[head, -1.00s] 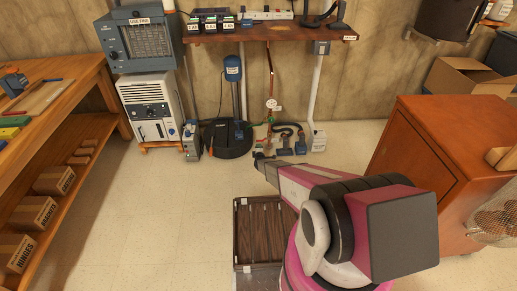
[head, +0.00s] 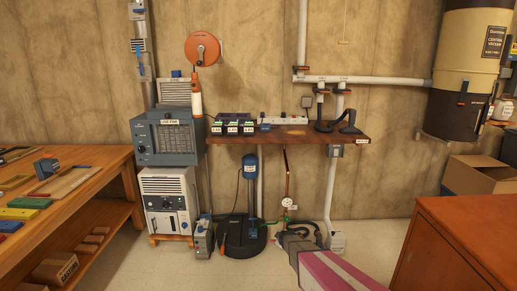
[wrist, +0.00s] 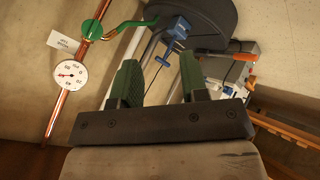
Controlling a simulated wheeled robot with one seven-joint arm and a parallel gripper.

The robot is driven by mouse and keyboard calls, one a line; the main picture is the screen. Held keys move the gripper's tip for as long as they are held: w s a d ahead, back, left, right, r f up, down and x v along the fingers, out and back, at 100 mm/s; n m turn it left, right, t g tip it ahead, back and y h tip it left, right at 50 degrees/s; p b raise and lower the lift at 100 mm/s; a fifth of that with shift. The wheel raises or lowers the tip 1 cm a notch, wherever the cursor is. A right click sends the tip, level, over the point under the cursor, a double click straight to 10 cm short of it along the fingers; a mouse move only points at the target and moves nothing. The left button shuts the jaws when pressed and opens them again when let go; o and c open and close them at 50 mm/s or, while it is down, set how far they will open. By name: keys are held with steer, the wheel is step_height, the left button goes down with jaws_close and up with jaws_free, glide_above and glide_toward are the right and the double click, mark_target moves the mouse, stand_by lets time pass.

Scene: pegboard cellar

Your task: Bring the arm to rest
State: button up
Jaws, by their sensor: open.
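My arm (head: 335,272), magenta and pale grey, reaches up from the bottom of the head view toward the wall. Its gripper end is small and dark there, hard to tell from the pipe fittings behind it. In the wrist view my gripper (wrist: 158,78) shows two green ridged fingers held apart on a dark bar. Nothing is between them at close range; only background shows through the gap.
A wall shelf (head: 290,134) holds several devices. Below are a round black lid (head: 243,243) and a copper pipe, with a gauge (wrist: 70,75) and green valve (wrist: 92,28) in the wrist view. A workbench (head: 75,190) stands left, an orange-brown cabinet (head: 450,250) right.

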steer(key=s+d+r+m+g, duration=0.2)
steer(key=s+r, duration=0.5)
steer(key=s, duration=0.4)
steer(key=s+d+r+m+g, duration=0.2)
steer(key=s+r+m+g, duration=0.2)
steer(key=s+r, duration=0.4)
steer(key=s+d+r+m+g+h, duration=0.1)
steer(key=s+r+m, duration=0.4)
steer(key=s, duration=0.9)
step_height(320, 180, up, 3)
steer(key=shift+d+r+g, duration=0.15)
steer(key=shift+d+g, duration=0.45)
steer(key=shift+g, duration=0.4)
